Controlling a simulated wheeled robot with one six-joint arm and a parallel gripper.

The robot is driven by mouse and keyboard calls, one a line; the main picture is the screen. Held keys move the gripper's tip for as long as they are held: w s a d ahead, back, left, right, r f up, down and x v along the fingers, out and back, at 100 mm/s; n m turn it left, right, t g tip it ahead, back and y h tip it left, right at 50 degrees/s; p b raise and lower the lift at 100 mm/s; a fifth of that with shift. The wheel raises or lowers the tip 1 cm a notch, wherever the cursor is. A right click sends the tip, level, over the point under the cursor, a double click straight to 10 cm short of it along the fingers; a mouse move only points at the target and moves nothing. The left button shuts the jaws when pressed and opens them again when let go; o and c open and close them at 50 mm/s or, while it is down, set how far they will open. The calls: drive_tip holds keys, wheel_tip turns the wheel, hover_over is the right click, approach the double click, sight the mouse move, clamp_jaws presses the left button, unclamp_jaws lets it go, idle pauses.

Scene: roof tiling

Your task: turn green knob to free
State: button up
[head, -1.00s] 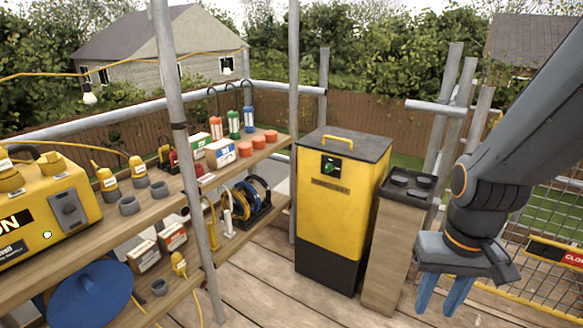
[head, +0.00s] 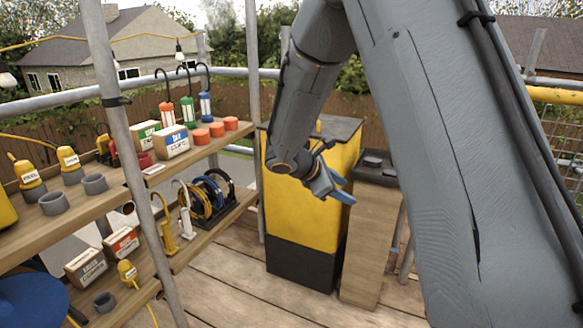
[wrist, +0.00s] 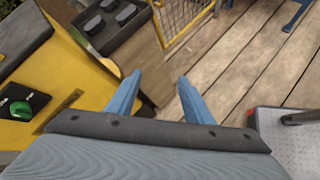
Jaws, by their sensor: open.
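The green knob (wrist: 24,109) sits on a black plate (wrist: 14,100) on the front of the yellow cabinet (wrist: 72,68), at the left edge of the wrist view. The plate's small white marks are too small to read. In the head view the yellow cabinet (head: 300,222) stands in the middle, and my arm hides the knob. My gripper (head: 345,190) is in front of the cabinet's right side, its blue fingers pointing right and down. In the wrist view my gripper (wrist: 156,82) is open and empty, with the knob well to the left of its fingers.
A wooden stand (head: 368,235) with a black tray (head: 376,168) on top is right beside the cabinet. Loaded shelves (head: 190,160) and a scaffold pole (head: 120,130) are on the left. The plank floor (head: 225,290) in front is clear.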

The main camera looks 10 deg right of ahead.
drive_tip(key=w+a+f+n+t+h+b, duration=0.1)
drive_tip(key=w+a+n+t+b, duration=0.2)
drive_tip(key=w+a+n+t, duration=0.65)
drive_tip(key=w+a+f+n+t+b, duration=0.15)
drive_tip(key=w+a+b, duration=0.25)
drive_tip(key=w, duration=1.1)
drive_tip(key=x, duration=0.8)
drive_tip(key=shift+r+n, duration=0.4)
drive_tip(key=shift+s, duration=0.1)
drive_tip(key=c, duration=1)
